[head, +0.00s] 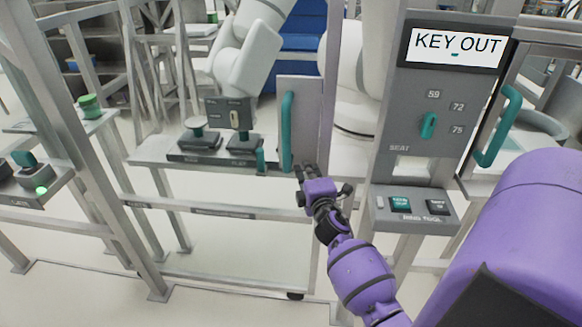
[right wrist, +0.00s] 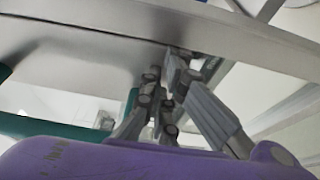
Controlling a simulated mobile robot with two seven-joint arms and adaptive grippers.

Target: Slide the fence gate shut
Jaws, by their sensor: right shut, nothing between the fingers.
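The fence gate is a grey metal frame with a low crossbar (head: 230,212) and a small caster (head: 295,296) at its foot. A light grey plate (head: 306,110) with an upright teal handle (head: 287,132) is fixed near its right edge. A gap shows between the gate's right upright and the console post. My right gripper (head: 306,170) is shut and empty, just below and right of the handle's lower end. In the right wrist view its fingers (right wrist: 165,92) are close to a grey metal surface (right wrist: 80,55); contact cannot be told. My left gripper is out of view.
A grey console (head: 413,165) at right has a "KEY OUT" screen (head: 454,48), a teal key knob (head: 428,125) and buttons below. Another teal handle (head: 497,127) is further right. A white robot arm (head: 245,65) stands behind the gate. A fence post (head: 75,130) is at left.

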